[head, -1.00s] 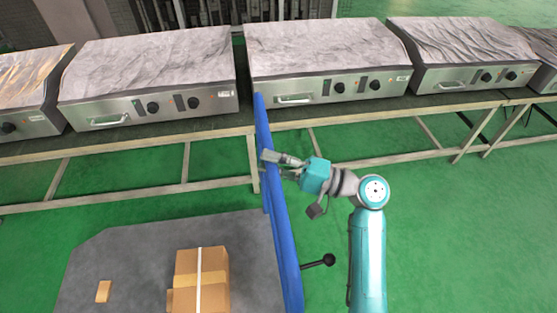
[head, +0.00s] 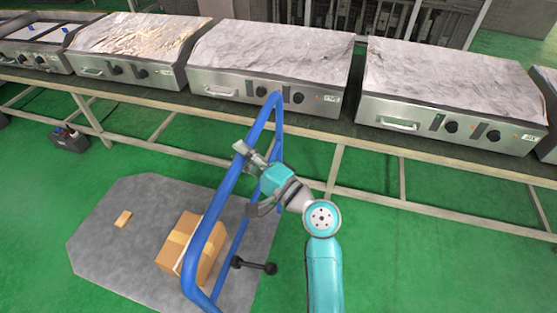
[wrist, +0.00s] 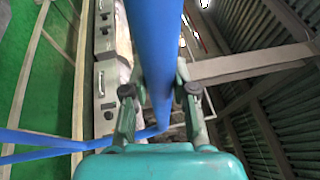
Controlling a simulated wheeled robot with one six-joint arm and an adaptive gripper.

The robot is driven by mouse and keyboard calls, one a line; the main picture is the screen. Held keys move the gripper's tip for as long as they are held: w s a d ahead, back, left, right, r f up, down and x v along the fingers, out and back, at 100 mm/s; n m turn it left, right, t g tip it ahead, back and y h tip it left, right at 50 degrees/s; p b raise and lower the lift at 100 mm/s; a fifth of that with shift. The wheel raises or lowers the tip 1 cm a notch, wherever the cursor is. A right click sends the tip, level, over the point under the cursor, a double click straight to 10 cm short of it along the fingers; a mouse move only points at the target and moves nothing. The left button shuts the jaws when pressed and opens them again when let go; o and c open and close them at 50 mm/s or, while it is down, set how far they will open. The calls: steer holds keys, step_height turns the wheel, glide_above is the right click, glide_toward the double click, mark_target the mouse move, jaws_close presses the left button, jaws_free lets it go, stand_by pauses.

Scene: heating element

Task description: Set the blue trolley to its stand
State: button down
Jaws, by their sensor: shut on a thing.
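The blue trolley (head: 226,183) shows as a tall tubular blue frame, standing at an angle between my arm and a grey slab with cut corners (head: 110,232). I cannot tell whether this slab is the trolley's deck or a separate plate on the floor. My gripper (head: 243,153) is shut on the frame's near upper bar. In the wrist view the blue bar (wrist: 156,50) passes between the two fingers (wrist: 158,95). A cardboard box (head: 192,248) and a small brown piece (head: 123,218) lie over the slab. I cannot identify a stand.
A long bench (head: 345,137) carries several steel heating units (head: 270,62) across the back; the frame's top overlaps it in the picture. A black knobbed lever (head: 255,265) sticks out near the frame's foot. A dark box (head: 68,139) sits under the bench. Green floor is open at right.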

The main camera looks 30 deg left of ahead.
mark_target(235, 176)
steer(key=s+a, duration=0.3)
steer(key=a, duration=0.8)
steer(key=shift+s, duration=0.15)
steer(key=shift+f, duration=0.1)
steer(key=c, duration=0.9)
jaws_free()
steer(key=v, duration=1.2)
